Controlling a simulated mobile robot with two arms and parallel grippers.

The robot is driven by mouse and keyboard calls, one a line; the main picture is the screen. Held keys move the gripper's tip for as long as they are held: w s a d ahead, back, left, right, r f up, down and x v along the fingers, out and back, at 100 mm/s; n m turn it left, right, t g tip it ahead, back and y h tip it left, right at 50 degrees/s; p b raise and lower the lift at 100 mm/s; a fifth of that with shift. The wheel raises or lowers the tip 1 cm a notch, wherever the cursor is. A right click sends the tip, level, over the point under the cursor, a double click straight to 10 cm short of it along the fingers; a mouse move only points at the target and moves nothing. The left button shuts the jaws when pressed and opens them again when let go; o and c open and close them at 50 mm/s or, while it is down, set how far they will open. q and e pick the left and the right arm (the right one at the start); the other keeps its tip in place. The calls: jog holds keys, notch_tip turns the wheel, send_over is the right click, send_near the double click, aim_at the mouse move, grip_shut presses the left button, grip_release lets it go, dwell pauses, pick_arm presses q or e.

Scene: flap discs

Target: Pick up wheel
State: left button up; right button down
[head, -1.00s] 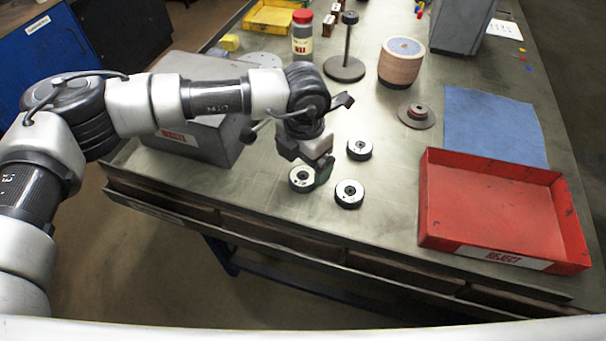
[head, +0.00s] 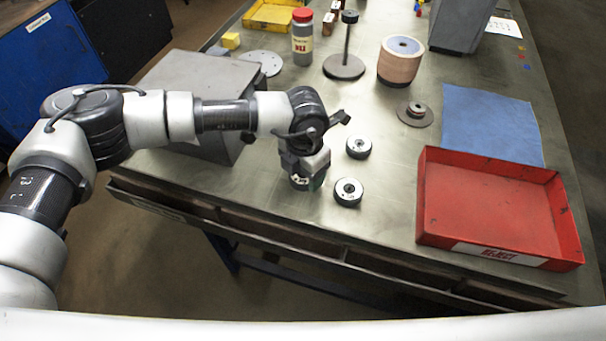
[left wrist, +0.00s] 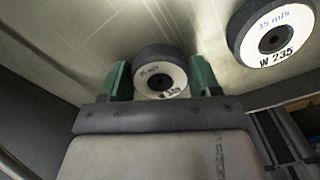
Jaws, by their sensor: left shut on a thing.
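My left gripper (head: 306,177) points down at the table near its front edge. It is shut on a small black wheel with a white label, which is mostly hidden by the gripper in the head view. In the left wrist view, this wheel (left wrist: 162,76) sits between the two green fingertips of the left gripper (left wrist: 160,82). A second wheel (head: 347,191) lies just to the right, and it also shows in the left wrist view (left wrist: 275,38), marked W 235. A third wheel (head: 358,147) lies behind it. My right gripper is out of view.
A red reject tray (head: 436,209) stands at the right, with a blue mat (head: 490,125) behind it. A flanged disc (head: 415,115), a post on a round base (head: 344,67), a disc stack (head: 399,62) and a bottle (head: 302,42) stand farther back. A grey box (head: 205,85) is behind my left arm.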

pick_arm(q)
jog(key=shift+r, duration=0.15)
jog(key=shift+r+b, duration=0.3)
jog(key=shift+r, duration=0.35)
notch_tip(320, 180, up, 3)
jog(key=shift+s+d+f+b, duration=0.1)
jog(key=shift+s+f+b, duration=0.05)
jog(key=shift+b, duration=0.25)
jog(key=s+d+r+b, duration=0.2)
jog(key=s+d+r, duration=0.2)
jog(key=s, duration=0.6)
notch_tip(320, 180, up, 3)
jog(key=shift+s+f, duration=0.1)
jog(key=shift+s, duration=0.15)
jog(key=shift+d, duration=0.1)
jog(key=o, duration=0.4)
jog(key=c, duration=0.4)
jog(key=shift+o, duration=0.2)
